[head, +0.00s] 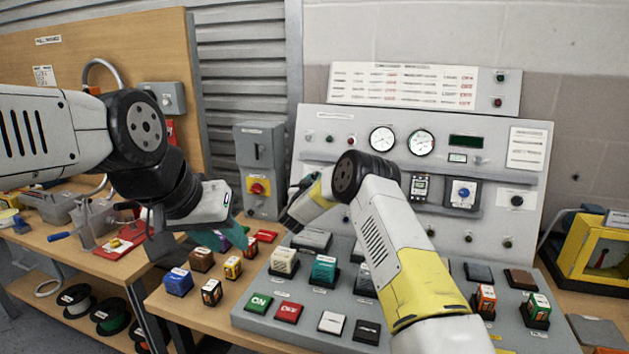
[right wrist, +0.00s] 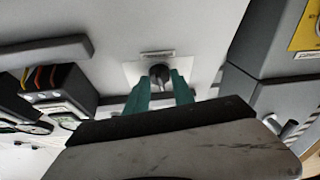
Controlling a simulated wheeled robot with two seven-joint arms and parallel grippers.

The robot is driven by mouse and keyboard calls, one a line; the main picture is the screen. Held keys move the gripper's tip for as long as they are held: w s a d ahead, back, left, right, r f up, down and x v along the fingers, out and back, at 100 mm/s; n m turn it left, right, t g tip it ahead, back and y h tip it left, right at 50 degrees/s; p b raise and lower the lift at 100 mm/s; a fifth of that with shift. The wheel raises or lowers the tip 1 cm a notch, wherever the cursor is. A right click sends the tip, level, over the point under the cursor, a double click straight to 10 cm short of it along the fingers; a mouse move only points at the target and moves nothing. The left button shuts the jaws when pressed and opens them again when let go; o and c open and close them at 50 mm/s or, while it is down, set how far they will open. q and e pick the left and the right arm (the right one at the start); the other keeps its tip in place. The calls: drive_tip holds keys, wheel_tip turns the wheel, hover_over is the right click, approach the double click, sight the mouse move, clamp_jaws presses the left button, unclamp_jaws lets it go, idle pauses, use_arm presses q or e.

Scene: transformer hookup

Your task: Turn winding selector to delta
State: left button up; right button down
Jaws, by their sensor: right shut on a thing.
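The winding selector looks to be the small black knob (right wrist: 159,73) on a white plate, under a small label too blurred to read. My right gripper (right wrist: 160,86) has its teal fingers on both sides of this knob and is shut on it. The knob's pointer direction is hard to make out.
Several colored blocks, among them a blue one (head: 178,282), lie on the wooden bench below my left gripper. A grey switch box (head: 259,160) stands left of the panel. A yellow case (head: 597,245) stands at the right.

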drive_tip(key=m+h, duration=0.1)
drive_tip(key=m, duration=0.1)
drive_tip(key=m+h, duration=0.1)
drive_tip(key=m, duration=0.1)
drive_tip(key=m+g+h, duration=0.1)
drive_tip(key=m, duration=0.1)
drive_tip(key=shift+a, duration=0.25)
drive_tip(key=m+g+h, duration=0.1)
drive_tip(key=m, duration=0.2)
drive_tip(key=m+g+h, duration=0.1)
drive_tip(key=m, duration=0.3)
drive_tip(key=shift+w+a+r, duration=0.1)
drive_tip(key=shift+w+r, duration=0.05)
drive_tip(key=c, duration=1.1)
unclamp_jaws()
drive_tip(key=v, duration=0.7)
drive_tip(key=shift+s+a, duration=0.25)
drive_tip(key=shift+a, duration=0.1)
